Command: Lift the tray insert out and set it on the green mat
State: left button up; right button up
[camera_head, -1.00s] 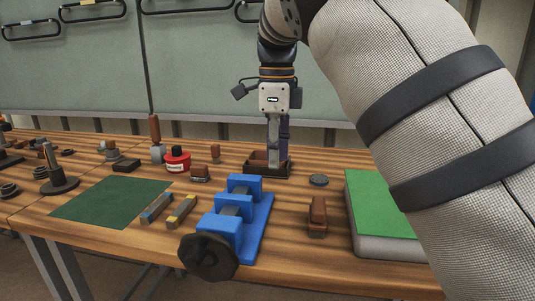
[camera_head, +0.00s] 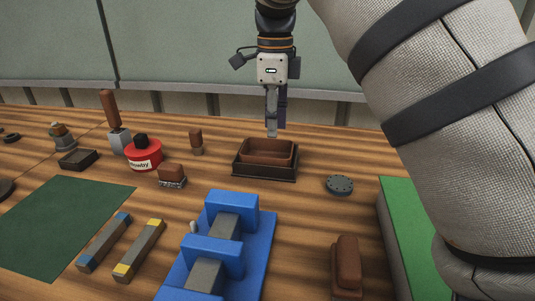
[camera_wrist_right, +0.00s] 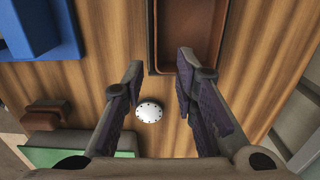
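The reddish-brown tray insert (camera_head: 267,158) sits inside a dark shallow tray (camera_head: 252,175) at the middle back of the bench. It also shows at the top of the right wrist view (camera_wrist_right: 178,66). A dark green mat (camera_head: 60,225) lies flat and bare at the left. My right gripper (camera_head: 272,133) points down over the tray's far edge in the head view. In the right wrist view, its fingers (camera_wrist_right: 160,65) are apart with nothing between them, and the insert lies beyond the tips. My left gripper is not in view.
A blue press (camera_head: 227,250) stands front centre, with blue-ended (camera_head: 104,242) and yellow-ended (camera_head: 139,250) bars left of it. A red tin (camera_head: 144,158) and brown-topped block (camera_head: 171,176) stand between mat and tray. A grey disc (camera_head: 339,185) and green-topped block (camera_head: 408,225) are right.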

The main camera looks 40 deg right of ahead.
jog(key=f, duration=0.7)
jog(key=shift+a+f, duration=0.35)
grip_shut()
